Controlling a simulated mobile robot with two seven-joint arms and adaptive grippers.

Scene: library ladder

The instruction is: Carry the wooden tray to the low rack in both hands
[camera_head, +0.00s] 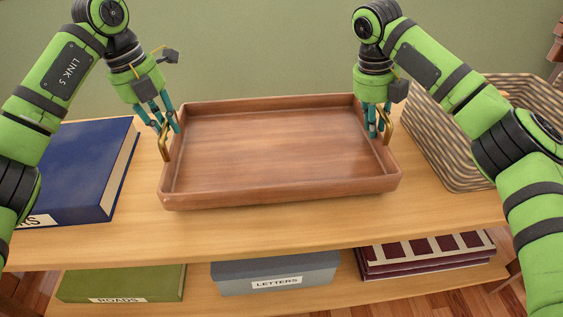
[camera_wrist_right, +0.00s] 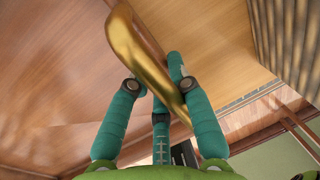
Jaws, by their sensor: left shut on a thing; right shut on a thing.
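The empty wooden tray (camera_head: 280,150) sits on the upper shelf of a wooden rack, with a brass handle at each short side. My left gripper (camera_head: 165,126) is shut on the tray's left brass handle (camera_head: 164,143). My right gripper (camera_head: 380,122) is shut on the right brass handle (camera_head: 388,121). In the right wrist view the brass handle (camera_wrist_right: 145,50) passes between the teal fingers of my right gripper (camera_wrist_right: 160,95). I cannot tell whether the tray is resting on the shelf or just above it.
A blue book (camera_head: 85,165) lies left of the tray. A striped woven basket (camera_head: 440,140) stands close on the right. The lower shelf holds a green book (camera_head: 130,281), a grey LETTERS box (camera_head: 240,277) and dark red patterned books (camera_head: 420,260). Bare shelf (camera_head: 300,228) shows in front.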

